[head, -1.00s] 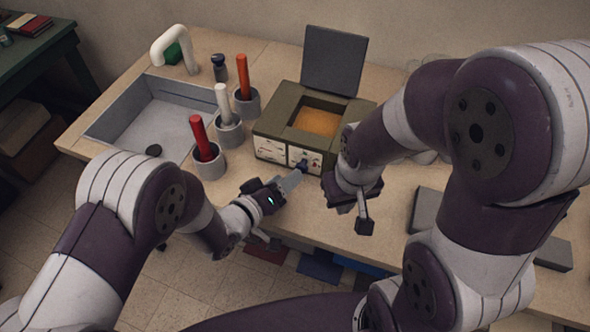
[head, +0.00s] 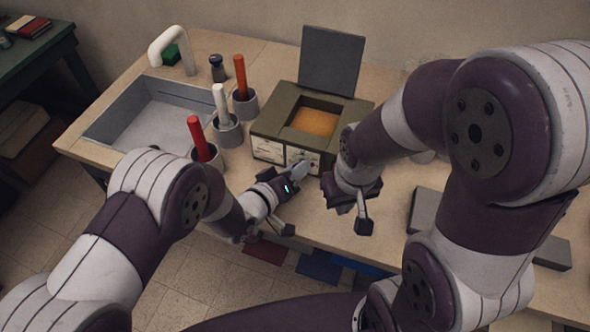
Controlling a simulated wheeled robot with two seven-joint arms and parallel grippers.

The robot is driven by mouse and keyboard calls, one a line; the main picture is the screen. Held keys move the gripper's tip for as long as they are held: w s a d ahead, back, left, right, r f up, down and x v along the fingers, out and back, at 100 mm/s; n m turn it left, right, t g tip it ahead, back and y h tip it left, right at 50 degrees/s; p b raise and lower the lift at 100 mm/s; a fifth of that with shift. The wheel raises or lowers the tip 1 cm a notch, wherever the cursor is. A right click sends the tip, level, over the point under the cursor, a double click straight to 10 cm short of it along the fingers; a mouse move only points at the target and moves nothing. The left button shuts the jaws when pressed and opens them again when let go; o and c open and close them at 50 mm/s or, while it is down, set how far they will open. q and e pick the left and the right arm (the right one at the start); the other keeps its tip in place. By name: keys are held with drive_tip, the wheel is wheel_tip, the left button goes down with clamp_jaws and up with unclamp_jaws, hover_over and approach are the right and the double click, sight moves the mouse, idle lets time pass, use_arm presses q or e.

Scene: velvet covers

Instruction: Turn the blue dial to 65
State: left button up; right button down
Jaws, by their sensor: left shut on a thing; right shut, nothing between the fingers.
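An olive box (head: 268,122) with a raised grey lid (head: 331,62) and an orange inside stands on the bench. Its front carries pale panels with markings. My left gripper (head: 303,170) is at the right-hand front panel (head: 316,157), shut on the blue dial. The gripper hides most or all of the dial, and the dial's setting cannot be read. My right gripper (head: 363,222) is shut and empty, just right of the box's front and above the bench.
A grey sink (head: 120,125) with a white tap (head: 165,42) is at left. Grey cups hold a red (head: 197,135), a white (head: 221,100) and an orange rod (head: 240,75) left of the box. A grey block (head: 428,208) lies at right.

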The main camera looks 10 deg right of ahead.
use_arm(q)
drive_tip(key=shift+d+r+m+y, duration=0.1)
drive_tip(key=shift+d+m+y, duration=0.05)
drive_tip(key=shift+m+y, duration=0.8)
drive_tip(key=m+y, duration=0.1)
drive_tip(key=m, duration=0.1)
drive_tip(key=m+t+y, duration=0.1)
drive_tip(key=m, duration=0.1)
drive_tip(key=shift+s+d+t, duration=0.1)
drive_tip(key=shift+s+t, duration=0.05)
drive_tip(key=shift+t, duration=0.15)
drive_tip(key=shift+d+m+t+y, duration=0.1)
drive_tip(key=shift+m+t+y, duration=0.5)
drive_tip(key=shift+m, duration=0.65)
drive_tip(key=m+t+y, duration=0.1)
drive_tip(key=m, duration=0.2)
drive_tip(key=shift+s+d+y+p, duration=0.1)
drive_tip(key=shift+y+p, duration=0.15)
drive_tip(key=shift+p, duration=0.05)
drive_tip(key=m+t, duration=0.1)
drive_tip(key=m+t+y, duration=0.1)
drive_tip(key=m, duration=0.1)
drive_tip(key=shift+f, duration=0.25)
drive_tip(key=m+t+b, duration=0.1)
drive_tip(key=m+t, duration=0.1)
drive_tip(key=m, duration=0.3)
drive_tip(key=shift+s+f, duration=0.1)
drive_tip(key=shift+f, duration=0.05)
drive_tip(key=shift+m, duration=0.3)
